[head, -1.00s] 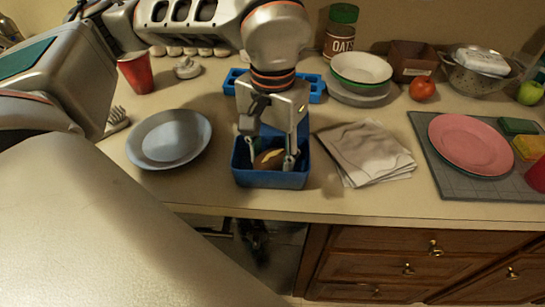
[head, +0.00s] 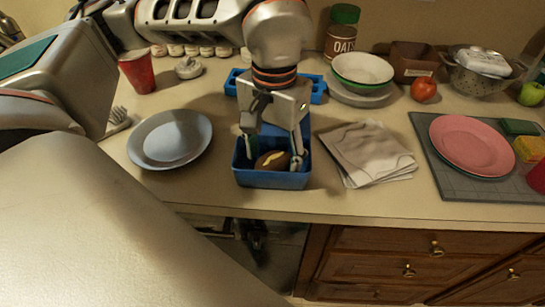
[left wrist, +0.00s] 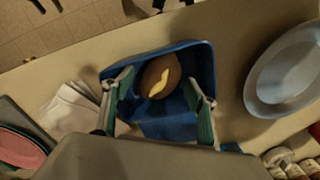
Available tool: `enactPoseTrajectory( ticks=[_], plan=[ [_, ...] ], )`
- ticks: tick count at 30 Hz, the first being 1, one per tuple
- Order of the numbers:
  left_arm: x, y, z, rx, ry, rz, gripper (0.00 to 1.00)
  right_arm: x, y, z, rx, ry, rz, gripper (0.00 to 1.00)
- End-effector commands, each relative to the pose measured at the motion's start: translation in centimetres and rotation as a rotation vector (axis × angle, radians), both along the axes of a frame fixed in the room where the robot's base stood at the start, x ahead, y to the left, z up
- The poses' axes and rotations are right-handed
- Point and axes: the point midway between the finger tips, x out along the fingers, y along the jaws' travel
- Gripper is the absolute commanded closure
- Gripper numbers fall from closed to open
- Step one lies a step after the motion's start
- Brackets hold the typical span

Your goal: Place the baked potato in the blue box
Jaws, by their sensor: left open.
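The baked potato (head: 272,160), brown with a yellow strip on top, lies inside the blue box (head: 270,180) near the counter's front edge. It also shows in the left wrist view (left wrist: 153,83), on the floor of the box (left wrist: 190,125). My left gripper (head: 274,162) points down into the box from above. Its two fingers are spread on either side of the potato, and in the left wrist view (left wrist: 158,90) gaps show between the fingers and the potato. My right gripper is not in view.
A grey-blue plate (head: 170,139) is left of the box, and folded cloths (head: 368,153) lie right of it. A blue tray (head: 318,88) and stacked bowls (head: 362,70) stand behind. A pink plate (head: 472,145) lies on a grey mat at right.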

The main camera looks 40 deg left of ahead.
Motion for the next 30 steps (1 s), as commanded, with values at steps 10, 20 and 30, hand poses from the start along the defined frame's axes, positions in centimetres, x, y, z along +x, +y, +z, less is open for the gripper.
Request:
enactPoseTrajectory(
  ticks=[10,20,30],
  plan=[
    [0.1,-0.1,7.2,-0.001,-0.007,0.000,0.42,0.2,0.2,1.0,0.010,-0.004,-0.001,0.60],
    [0.0,-0.1,10.9,0.000,-0.001,0.000,0.42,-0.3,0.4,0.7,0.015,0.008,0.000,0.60],
    [0.0,-0.1,11.1,0.000,0.000,-0.001,0.42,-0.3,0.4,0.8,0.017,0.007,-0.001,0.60]
  ],
)
